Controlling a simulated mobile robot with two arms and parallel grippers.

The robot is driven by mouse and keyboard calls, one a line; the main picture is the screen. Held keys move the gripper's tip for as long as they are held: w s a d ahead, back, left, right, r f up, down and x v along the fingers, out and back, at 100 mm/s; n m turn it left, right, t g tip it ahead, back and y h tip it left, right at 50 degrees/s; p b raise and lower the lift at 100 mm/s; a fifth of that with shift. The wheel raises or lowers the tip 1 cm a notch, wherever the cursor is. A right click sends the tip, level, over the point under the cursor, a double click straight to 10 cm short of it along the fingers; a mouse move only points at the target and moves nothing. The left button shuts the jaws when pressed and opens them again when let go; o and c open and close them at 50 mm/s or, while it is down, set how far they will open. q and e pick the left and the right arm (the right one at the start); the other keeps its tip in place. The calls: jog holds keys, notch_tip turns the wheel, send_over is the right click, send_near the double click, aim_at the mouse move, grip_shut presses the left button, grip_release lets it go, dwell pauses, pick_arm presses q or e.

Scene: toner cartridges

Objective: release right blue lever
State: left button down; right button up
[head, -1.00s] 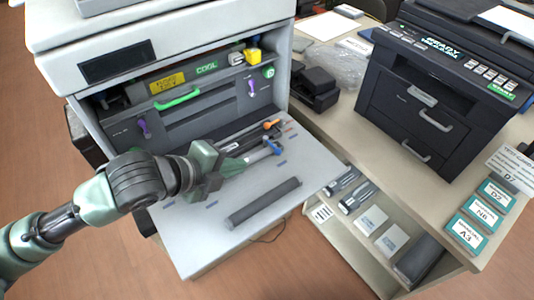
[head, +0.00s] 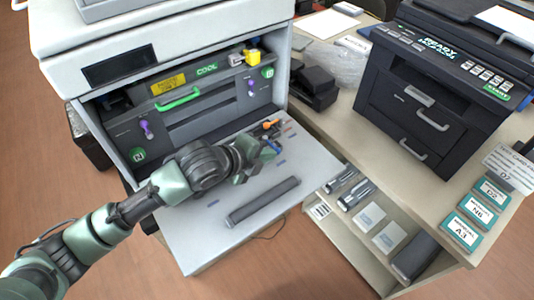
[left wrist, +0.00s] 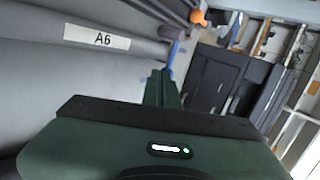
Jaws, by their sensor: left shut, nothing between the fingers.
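The right blue lever (head: 276,149) is a small blue piece at the right end of the toner unit on the printer's lowered door (head: 300,165). In the left wrist view the blue lever (left wrist: 173,55) stands just past my fingertips, beside an orange knob (left wrist: 198,17). My left gripper (head: 264,149) is shut and empty, its tips at or very close to the lever; I cannot tell whether they touch. The gripper also shows in the left wrist view (left wrist: 163,76). My arm hides much of the toner unit. My right gripper is not in view.
A dark grey roller (head: 263,202) lies on the door in front of my arm. The open printer has purple levers (head: 146,129) and a green handle (head: 178,99). A black printer (head: 425,95) stands on the desk at right. A grey cylinder labelled A6 (left wrist: 97,37) fills the left wrist view's left.

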pick_arm(q)
jog(key=shift+d+r+p, duration=0.1)
jog(key=shift+d+p, duration=0.1)
jog(key=shift+p, duration=0.15)
jog(key=shift+n, duration=0.4)
